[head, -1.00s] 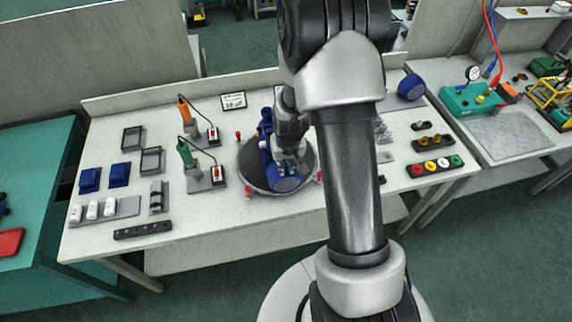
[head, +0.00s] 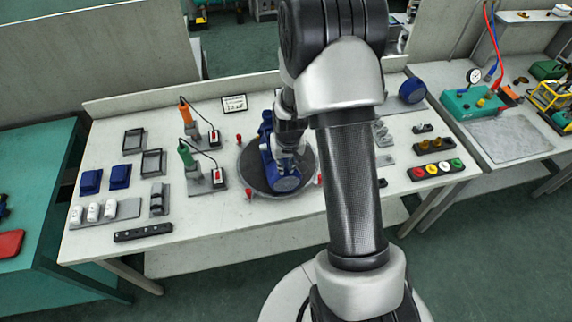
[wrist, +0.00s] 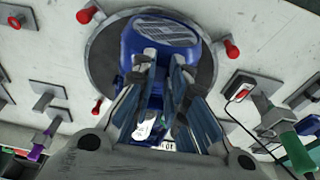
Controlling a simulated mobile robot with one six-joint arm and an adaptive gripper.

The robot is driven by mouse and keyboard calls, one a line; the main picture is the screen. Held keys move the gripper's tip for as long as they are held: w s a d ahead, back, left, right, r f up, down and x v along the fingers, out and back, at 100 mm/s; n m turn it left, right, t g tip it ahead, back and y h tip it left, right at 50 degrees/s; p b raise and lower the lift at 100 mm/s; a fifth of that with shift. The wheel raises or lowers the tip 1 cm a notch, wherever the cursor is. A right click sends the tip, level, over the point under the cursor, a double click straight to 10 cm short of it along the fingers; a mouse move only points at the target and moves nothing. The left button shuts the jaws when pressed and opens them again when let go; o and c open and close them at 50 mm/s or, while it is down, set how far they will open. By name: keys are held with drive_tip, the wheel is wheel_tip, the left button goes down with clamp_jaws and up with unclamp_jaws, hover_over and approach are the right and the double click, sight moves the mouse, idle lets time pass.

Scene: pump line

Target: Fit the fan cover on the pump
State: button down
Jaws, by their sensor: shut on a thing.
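The blue pump (head: 266,146) stands on a dark round plate (head: 250,178) in the middle of the bench. At its near end is a blue fan cover with a pale slatted face (head: 286,184); it also shows in the wrist view (wrist: 166,32). My gripper (wrist: 165,62) reaches down over the pump, with its fingers shut at the blue cover. The fingers hide much of what lies between them. Whether the cover is fully seated cannot be told. In the head view my gripper (head: 289,146) is partly hidden by my wrist.
Red knobs (wrist: 232,48) stand around the plate. Tools with green (head: 185,153) and orange (head: 184,108) handles stand left on corded stands. A blue drum-shaped part (head: 412,91) lies back right. A button strip (head: 436,167) lies right.

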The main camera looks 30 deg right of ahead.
drive_tip(key=shift+w+d, duration=0.2)
drive_tip(key=shift+w, duration=0.5)
drive_tip(key=c, duration=1.5)
unclamp_jaws()
drive_tip(key=shift+r, duration=0.1)
drive_tip(key=shift+s+a+r+p, duration=0.1)
drive_tip(key=shift+s+r+p, duration=0.1)
drive_tip(key=shift+r+p, duration=0.6)
drive_tip(key=shift+s+a+r+p, duration=0.15)
drive_tip(key=shift+r+p, duration=0.25)
drive_tip(key=shift+r, duration=0.75)
drive_tip(key=shift+s+d+r+p, duration=0.1)
drive_tip(key=shift+s+r+p, duration=0.15)
drive_tip(key=shift+r+p, duration=0.55)
drive_tip(key=shift+r, duration=0.1)
drive_tip(key=shift+r, duration=0.1)
drive_tip(key=r, duration=0.4)
drive_tip(key=s+r, duration=0.1)
drive_tip(key=r, duration=0.2)
drive_tip(key=s+r, duration=0.1)
drive_tip(key=r, duration=0.3)
drive_tip(key=shift+s+a+r, duration=0.15)
drive_tip(key=shift+a+r, duration=0.15)
drive_tip(key=shift+a, duration=0.05)
